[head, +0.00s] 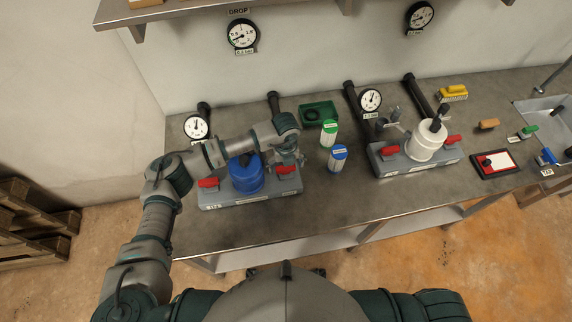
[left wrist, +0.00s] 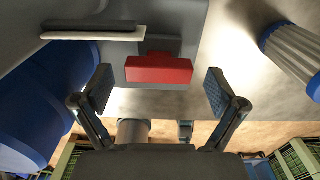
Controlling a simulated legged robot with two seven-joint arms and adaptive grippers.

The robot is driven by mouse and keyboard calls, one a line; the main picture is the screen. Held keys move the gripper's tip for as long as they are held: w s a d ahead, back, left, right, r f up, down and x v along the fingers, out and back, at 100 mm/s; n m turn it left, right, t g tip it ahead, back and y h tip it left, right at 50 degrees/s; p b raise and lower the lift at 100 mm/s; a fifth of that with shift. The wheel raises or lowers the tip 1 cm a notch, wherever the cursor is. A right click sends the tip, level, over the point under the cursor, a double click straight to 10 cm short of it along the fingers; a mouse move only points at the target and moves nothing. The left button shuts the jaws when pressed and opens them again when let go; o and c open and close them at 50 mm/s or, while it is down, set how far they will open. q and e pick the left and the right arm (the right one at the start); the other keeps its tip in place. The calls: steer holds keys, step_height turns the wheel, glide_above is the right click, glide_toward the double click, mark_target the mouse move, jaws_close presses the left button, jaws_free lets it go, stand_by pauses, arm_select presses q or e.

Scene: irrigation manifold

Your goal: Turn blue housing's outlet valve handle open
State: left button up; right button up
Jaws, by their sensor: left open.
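The blue housing (head: 246,176) stands on a grey base (head: 240,199) on the bench, with a red valve handle on each side. The left red handle (head: 208,183) is clear of my arm. My left gripper (head: 288,160) is over the right red handle (head: 284,170), partly hiding it. In the left wrist view, my open left gripper (left wrist: 160,92) has its two fingers apart, with that red handle (left wrist: 159,70) showing between and beyond them. The blue housing (left wrist: 40,105) fills the left side there. My right gripper is out of view.
A blue-capped cartridge (head: 338,158) and a green-capped one (head: 329,133) stand right of my gripper; a ribbed cartridge (left wrist: 292,58) shows in the wrist view. A white housing (head: 425,140) with red handles is farther right. The bench front (head: 330,210) is clear.

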arm_select(q)
step_height(320, 180, up, 12)
steer(key=shift+f, duration=0.2)
stand_by(0.6)
